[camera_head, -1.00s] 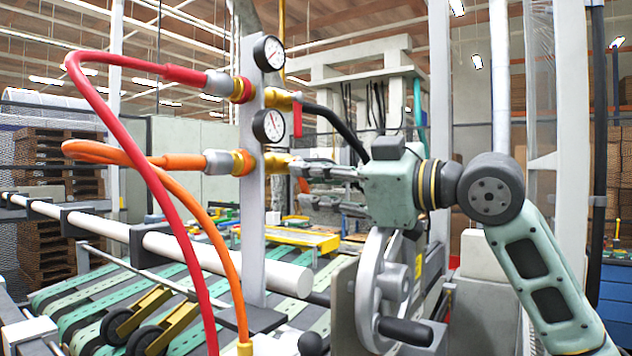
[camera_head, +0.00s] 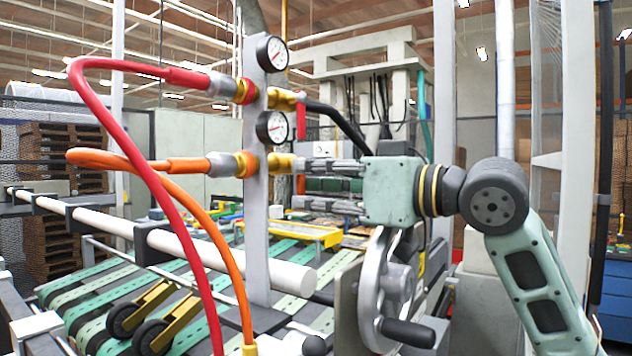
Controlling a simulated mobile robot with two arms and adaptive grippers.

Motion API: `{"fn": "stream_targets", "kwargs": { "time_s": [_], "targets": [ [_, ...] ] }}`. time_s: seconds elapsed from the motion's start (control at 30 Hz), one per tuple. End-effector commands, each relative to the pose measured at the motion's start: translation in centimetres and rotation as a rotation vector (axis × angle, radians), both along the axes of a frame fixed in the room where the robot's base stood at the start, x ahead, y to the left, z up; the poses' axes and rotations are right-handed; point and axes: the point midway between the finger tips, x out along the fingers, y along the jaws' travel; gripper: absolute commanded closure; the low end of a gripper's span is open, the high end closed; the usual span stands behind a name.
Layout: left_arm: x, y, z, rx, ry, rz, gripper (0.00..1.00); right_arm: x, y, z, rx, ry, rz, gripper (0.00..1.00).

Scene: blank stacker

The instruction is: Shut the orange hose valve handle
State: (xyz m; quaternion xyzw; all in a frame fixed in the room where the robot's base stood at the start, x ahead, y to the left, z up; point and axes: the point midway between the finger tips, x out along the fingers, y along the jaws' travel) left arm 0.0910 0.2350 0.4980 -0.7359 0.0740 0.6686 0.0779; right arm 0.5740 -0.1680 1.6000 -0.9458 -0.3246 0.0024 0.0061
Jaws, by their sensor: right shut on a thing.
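The orange hose (camera_head: 140,160) runs into the lower brass valve (camera_head: 280,163) on the grey upright post. The valve's orange handle (camera_head: 301,184) shows only as a small strip below the brass body; the rest is hidden at my fingers. My right gripper (camera_head: 310,186) comes in from the right at the valve, its two fingers one above the other, and is shut on the handle. My left gripper is not in view.
A red hose (camera_head: 130,64) enters the upper valve, whose red handle (camera_head: 301,120) hangs down. Two gauges (camera_head: 271,126) sit on the post (camera_head: 257,230). A grey handwheel (camera_head: 385,290) stands below my right arm.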

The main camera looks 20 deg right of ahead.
Motion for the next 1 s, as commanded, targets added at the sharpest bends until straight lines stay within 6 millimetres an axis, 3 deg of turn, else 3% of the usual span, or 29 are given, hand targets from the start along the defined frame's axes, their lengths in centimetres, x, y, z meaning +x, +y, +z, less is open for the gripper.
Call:
{"fn": "stream_targets", "kwargs": {
  "time_s": [0.2, 0.23, 0.43, 0.77, 1.0],
  "targets": [
    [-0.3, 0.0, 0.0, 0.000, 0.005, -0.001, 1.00, 0.0, 0.0, -0.1, 0.005, 0.005, 0.002, 1.00],
    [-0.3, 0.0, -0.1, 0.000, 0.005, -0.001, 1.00, 0.0, 0.0, -0.1, 0.005, 0.005, 0.002, 0.86],
    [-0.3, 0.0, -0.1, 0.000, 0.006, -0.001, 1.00, 0.0, 0.0, 0.0, 0.003, 0.004, 0.002, 0.69],
    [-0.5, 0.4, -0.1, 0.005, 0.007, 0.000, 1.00, -0.1, -0.1, 0.0, 0.002, 0.002, 0.001, 0.69],
    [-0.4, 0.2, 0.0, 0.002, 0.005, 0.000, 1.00, -2.8, -2.3, 0.0, 0.001, -0.001, -0.003, 0.69]
  ]
}}
